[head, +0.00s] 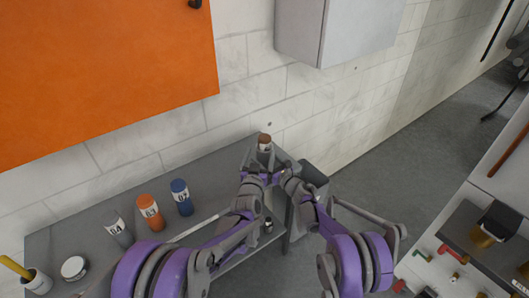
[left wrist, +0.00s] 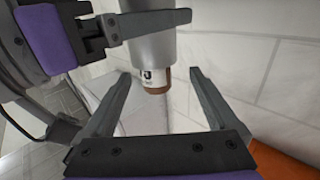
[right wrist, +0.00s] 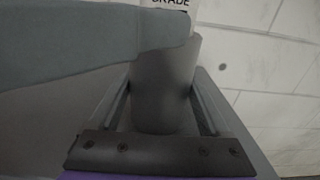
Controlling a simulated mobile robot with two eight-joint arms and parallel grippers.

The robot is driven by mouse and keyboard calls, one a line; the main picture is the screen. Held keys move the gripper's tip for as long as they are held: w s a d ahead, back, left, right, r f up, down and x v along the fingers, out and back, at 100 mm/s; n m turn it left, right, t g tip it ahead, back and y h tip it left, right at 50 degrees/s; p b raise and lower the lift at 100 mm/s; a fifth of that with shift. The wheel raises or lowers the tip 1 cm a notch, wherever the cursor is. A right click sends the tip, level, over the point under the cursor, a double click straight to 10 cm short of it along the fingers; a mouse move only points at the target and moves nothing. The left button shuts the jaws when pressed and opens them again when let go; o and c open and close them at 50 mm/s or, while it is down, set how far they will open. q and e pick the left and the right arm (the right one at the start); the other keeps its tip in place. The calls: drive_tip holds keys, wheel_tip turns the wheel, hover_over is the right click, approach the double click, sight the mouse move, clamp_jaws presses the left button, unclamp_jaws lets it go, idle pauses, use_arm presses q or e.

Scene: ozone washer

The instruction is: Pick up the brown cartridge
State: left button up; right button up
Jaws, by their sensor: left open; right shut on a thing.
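The brown cartridge (head: 265,139) has a brown end and a white label. It is at the far right end of the grey bench, with its lower part inside a grey cylinder. In the left wrist view the cartridge's brown end (left wrist: 155,89) sticks out of the grey cylinder (left wrist: 148,45). My left gripper (left wrist: 158,72) is open, its fingers on either side of that end and apart from it. My right gripper (right wrist: 162,85) is shut on the grey cylinder, which also shows in the right wrist view (right wrist: 163,100). A left gripper finger crosses in front there.
A blue cartridge (head: 181,197), an orange cartridge (head: 150,212) and a grey one (head: 118,230) stand on the bench (head: 80,221). A round tin (head: 74,267) and a cup (head: 38,282) are at left. A white wall stands close behind.

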sight(263, 148)
use_arm(q)
drive_tip(key=w, duration=0.1)
drive_tip(key=w+d, duration=0.1)
drive_tip(key=w, duration=0.3)
drive_tip(key=shift+w+d+r, duration=0.1)
drive_tip(key=shift+w+d, duration=0.1)
drive_tip(key=shift+d, duration=0.1)
drive_tip(key=shift+c, duration=0.3)
clamp_jaws()
